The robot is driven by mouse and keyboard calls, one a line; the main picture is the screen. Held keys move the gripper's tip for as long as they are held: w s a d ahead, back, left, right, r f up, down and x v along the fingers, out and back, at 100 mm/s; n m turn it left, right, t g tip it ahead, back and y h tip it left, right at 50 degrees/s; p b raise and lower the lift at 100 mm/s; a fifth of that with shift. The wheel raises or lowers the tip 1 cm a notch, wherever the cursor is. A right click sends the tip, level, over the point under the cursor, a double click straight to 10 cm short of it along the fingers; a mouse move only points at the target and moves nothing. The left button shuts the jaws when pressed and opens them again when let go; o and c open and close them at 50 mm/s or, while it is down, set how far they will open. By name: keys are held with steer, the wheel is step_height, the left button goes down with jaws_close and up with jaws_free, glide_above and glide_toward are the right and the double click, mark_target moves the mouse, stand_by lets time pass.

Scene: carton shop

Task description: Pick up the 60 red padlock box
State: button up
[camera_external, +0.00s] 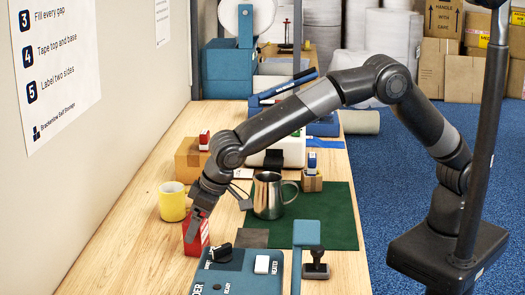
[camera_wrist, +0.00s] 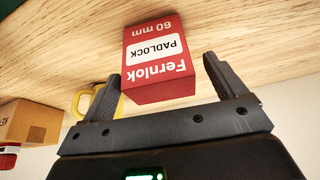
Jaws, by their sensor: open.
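The red padlock box (camera_external: 197,236) stands on the wooden bench in the external view, at the left of the blue machine. In the wrist view the red box (camera_wrist: 158,70) shows a white label reading "PADLOCK", with "Fernlok" and "60 mm", upside down. My gripper (camera_external: 191,233) reaches down to the box from above, its fingers overlapping it in the external view. In the wrist view my gripper (camera_wrist: 160,85) is open, with one finger on each side of the box's near end. Gaps show between the fingers and the box, and nothing is gripped.
A yellow mug (camera_external: 173,202) stands just behind the box. A cardboard box (camera_external: 188,160) is further back. A metal pitcher (camera_external: 267,196) stands on a green mat (camera_external: 335,215) at the right. The blue machine (camera_external: 238,272) lies close in front. The bench is clear left of the box.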

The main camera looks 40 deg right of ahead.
steer(key=x, duration=0.3)
steer(key=shift+w+a+f, duration=0.1)
steer(key=shift+w+f, duration=0.1)
steer(key=shift+c, duration=0.4)
steer(key=c, duration=1.2)
steer(key=shift+o, duration=0.2)
steer(key=shift+r, duration=0.1)
